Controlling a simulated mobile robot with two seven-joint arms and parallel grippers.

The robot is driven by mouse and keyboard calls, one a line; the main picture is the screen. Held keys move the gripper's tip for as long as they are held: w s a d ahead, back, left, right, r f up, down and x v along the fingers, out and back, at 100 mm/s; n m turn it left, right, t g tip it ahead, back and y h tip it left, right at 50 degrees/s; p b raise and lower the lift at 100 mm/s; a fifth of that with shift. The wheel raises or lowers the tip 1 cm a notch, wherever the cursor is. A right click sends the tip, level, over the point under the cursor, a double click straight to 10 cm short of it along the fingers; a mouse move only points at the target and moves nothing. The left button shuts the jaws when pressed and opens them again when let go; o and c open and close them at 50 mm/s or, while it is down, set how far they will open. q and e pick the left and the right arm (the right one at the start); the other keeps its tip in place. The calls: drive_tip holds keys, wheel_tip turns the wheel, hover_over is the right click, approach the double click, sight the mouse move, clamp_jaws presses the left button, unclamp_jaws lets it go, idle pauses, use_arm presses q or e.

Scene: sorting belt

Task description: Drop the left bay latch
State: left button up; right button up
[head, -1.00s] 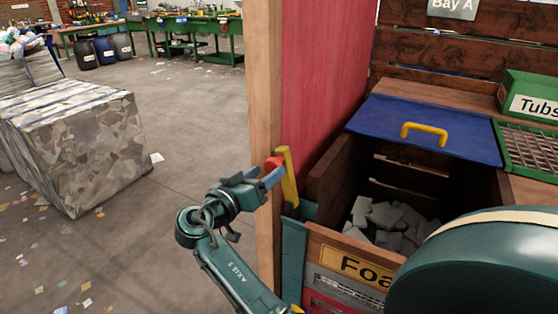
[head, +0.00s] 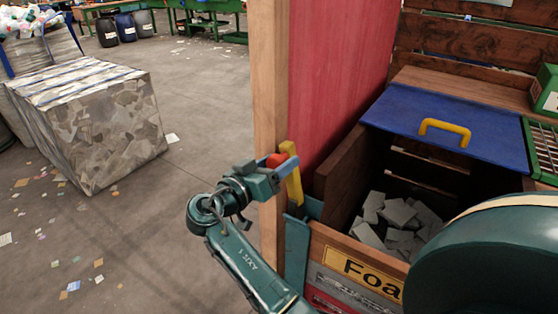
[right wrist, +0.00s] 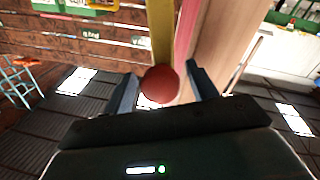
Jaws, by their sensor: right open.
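The latch is a yellow lever (head: 293,187) standing nearly upright at the front edge of the wooden post, beside the left wall of the bay. A red knob (head: 275,160) is at its upper part. My right gripper (head: 283,163) is at the knob, with its blue fingers open. In the right wrist view the red knob (right wrist: 160,85) sits between the two spread fingers (right wrist: 160,92), with the yellow lever (right wrist: 162,35) behind it. I cannot tell whether a finger touches the knob. My left gripper is not in view.
The wooden bay holds grey foam pieces (head: 397,218) behind a yellow sign (head: 362,272). A blue lid (head: 440,115) with a yellow handle (head: 445,130) lies at its back. The post (head: 269,90) and red panel (head: 335,80) stand close by. A bale (head: 115,120) is on the open floor at left.

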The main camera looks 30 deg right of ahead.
drive_tip(key=shift+c, duration=0.3)
clamp_jaws()
idle(0.4)
